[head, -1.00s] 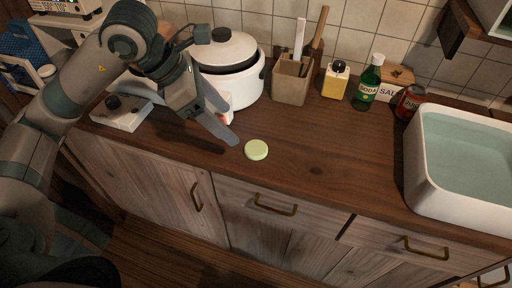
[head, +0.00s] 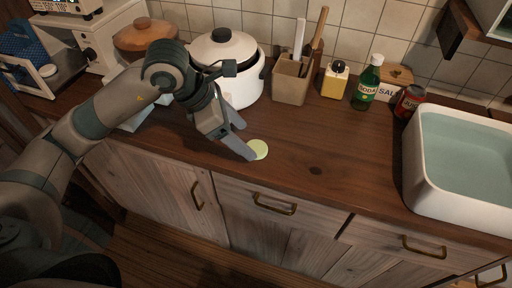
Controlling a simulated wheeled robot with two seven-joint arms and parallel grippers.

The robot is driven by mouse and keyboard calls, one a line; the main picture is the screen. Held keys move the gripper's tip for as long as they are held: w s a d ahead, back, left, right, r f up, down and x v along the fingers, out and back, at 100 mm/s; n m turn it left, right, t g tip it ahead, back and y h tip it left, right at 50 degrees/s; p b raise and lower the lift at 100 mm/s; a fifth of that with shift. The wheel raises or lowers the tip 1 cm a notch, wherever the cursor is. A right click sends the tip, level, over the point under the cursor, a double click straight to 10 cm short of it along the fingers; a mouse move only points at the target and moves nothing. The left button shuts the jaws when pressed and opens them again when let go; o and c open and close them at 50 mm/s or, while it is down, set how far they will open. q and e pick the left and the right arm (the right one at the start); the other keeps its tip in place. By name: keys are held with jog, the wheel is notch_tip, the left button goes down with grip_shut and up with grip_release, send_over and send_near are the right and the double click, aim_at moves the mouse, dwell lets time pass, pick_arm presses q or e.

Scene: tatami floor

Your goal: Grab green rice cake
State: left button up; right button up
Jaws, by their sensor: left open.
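The green rice cake (head: 259,148) is a small pale green disc lying flat on the dark wooden counter, near its front edge. My left gripper (head: 247,140) is open, low over the counter, with its fingers pointing right toward the rice cake. The nearer fingertip overlaps the left edge of the cake in the picture, hiding a little of it. The farther finger is up and left of the cake. I cannot tell whether a finger touches it. My right gripper is not in view.
A white rice cooker (head: 242,88) stands behind my left gripper. A utensil holder (head: 290,88), yellow bottle (head: 335,80), green soda bottle (head: 367,84) and red can (head: 409,102) line the back. A white sink (head: 412,160) is at right. The counter right of the cake is clear.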

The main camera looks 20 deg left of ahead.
aim_at(254, 148)
pick_arm(q)
jog(key=x, duration=0.3)
jog(key=shift+f+p, duration=0.15)
jog(key=shift+p, duration=0.15)
jog(key=shift+w+d+f, duration=0.15)
jog(key=shift+w+f, duration=0.05)
jog(key=shift+f, duration=0.3)
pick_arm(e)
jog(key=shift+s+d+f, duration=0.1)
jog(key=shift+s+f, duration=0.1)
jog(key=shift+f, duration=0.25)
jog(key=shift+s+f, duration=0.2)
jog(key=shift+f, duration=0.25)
pick_arm(q)
jog(key=c, duration=1.1)
